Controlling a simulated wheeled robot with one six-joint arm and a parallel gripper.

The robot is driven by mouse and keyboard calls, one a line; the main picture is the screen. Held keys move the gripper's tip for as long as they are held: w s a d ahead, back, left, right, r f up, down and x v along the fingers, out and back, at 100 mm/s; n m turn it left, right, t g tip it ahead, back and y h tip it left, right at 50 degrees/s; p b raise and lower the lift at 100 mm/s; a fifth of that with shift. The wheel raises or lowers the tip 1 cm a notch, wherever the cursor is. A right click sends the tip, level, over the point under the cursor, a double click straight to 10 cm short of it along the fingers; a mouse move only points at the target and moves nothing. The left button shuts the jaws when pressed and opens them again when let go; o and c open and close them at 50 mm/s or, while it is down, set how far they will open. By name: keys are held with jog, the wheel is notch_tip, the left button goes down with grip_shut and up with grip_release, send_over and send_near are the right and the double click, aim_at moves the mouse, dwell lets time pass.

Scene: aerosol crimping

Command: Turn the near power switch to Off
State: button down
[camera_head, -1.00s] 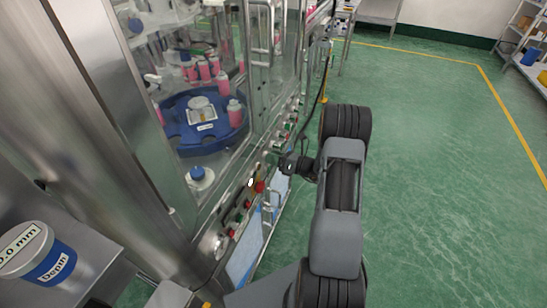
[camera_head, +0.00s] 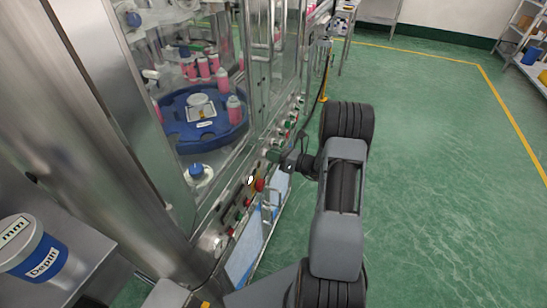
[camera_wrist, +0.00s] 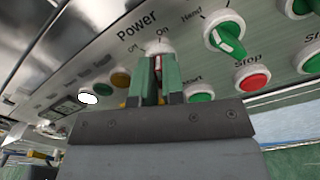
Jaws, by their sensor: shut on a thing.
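The power switch (camera_wrist: 158,46) is a whitish round knob on the steel panel, under the word "Power" in the wrist view. "Off" is printed to its upper left and "On" just above it. My gripper (camera_wrist: 158,62) has its two green-lined fingers closed around the switch's handle, which shows as a thin red and pale strip between them. The fingers hide most of the handle, so its exact pointing is hard to read. In the head view my gripper (camera_head: 281,159) is at the front panel of the machine, and the switch is hidden there.
To the right of the switch are a green selector knob (camera_wrist: 225,36), a red Stop button (camera_wrist: 252,80) and a green button (camera_wrist: 200,97). A red button (camera_head: 260,185) and a steel door handle (camera_head: 268,208) are near the gripper. Green floor is open to the right.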

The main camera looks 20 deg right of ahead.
jog(key=n+b, duration=1)
jog(key=shift+s+a+f+b, duration=0.1)
jog(key=shift+a+b, duration=0.05)
jog(key=shift+b, duration=0.2)
jog(key=shift+n, duration=0.3)
jog(key=c, duration=1.2)
grip_release()
jog(key=v, duration=1.4)
